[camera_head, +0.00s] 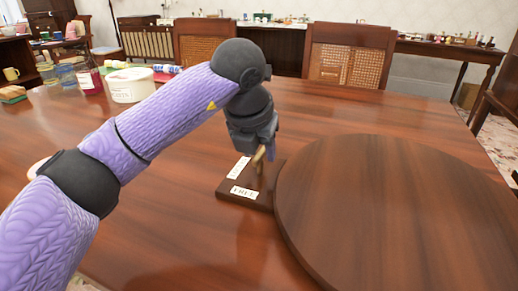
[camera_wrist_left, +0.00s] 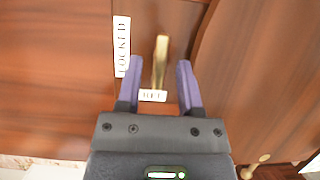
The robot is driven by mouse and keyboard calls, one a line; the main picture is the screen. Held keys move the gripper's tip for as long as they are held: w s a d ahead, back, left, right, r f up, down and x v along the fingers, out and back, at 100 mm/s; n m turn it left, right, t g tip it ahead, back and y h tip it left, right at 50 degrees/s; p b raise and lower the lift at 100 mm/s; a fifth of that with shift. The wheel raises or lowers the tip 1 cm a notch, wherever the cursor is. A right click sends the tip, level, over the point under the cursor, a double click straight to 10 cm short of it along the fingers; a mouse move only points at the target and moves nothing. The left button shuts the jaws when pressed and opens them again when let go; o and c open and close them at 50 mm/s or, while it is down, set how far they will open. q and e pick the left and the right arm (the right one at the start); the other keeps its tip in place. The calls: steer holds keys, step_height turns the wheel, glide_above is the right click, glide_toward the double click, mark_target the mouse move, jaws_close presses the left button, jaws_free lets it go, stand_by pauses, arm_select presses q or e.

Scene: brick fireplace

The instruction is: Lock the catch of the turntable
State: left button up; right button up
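The turntable (camera_head: 400,215) is a large round brown wooden disc at the right of the head view. Beside its left edge is the catch's dark wooden base (camera_head: 229,193). It carries a white LOCKED label (camera_wrist_left: 122,46) and a white FREE label (camera_head: 244,192). The brass lever (camera_head: 258,156) of the catch also shows in the wrist view (camera_wrist_left: 161,58), its near end by the partly hidden FREE label. My left gripper (camera_wrist_left: 160,65) points down over the catch, open. Its purple fingers stand on either side of the lever, with gaps visible. My right gripper is not in view.
The brown table (camera_head: 150,230) is clear in front of the catch. A white tub (camera_head: 130,86), jars and small items stand at the back left. Two cane-backed chairs (camera_head: 345,62) stand behind the table's far edge. The turntable's rim (camera_wrist_left: 205,35) is close to the gripper's right finger.

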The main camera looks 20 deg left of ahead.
arm_select(q)
jaws_close()
